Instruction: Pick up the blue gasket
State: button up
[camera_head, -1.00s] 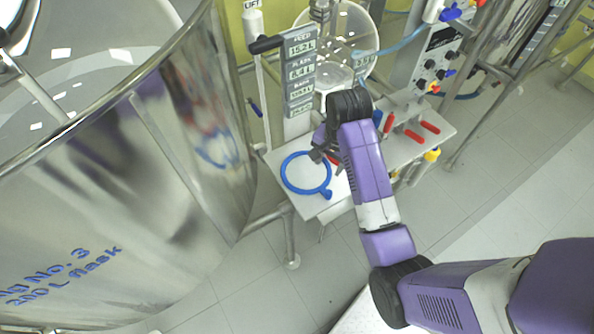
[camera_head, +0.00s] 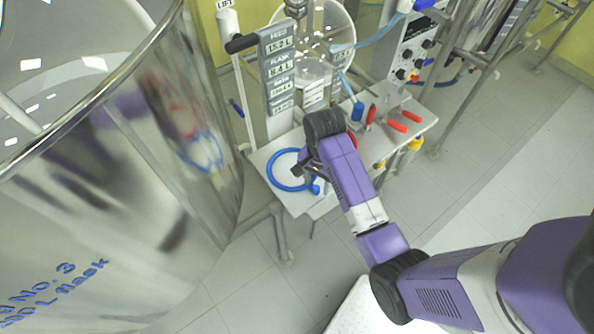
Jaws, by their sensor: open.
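The blue gasket (camera_head: 270,170) is a ring with a small tab at its lower right. It lies flat on the left part of the pale metal shelf (camera_head: 297,204). My gripper (camera_head: 299,167) is open and over the gasket's right side. My wrist and the dark fingers hide part of the ring's right edge. I cannot tell whether a finger touches the gasket or how high the fingers are above it.
A large steel vessel (camera_head: 205,215) stands close on the left. A grey display post (camera_head: 278,85) and a glass flask (camera_head: 325,45) stand behind the shelf. Red-handled clamps (camera_head: 404,127) and a blue-handled tool (camera_head: 357,110) lie right of my wrist.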

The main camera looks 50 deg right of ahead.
jog(key=shift+f, duration=0.5)
grip_shut()
jog(key=shift+r, duration=0.1)
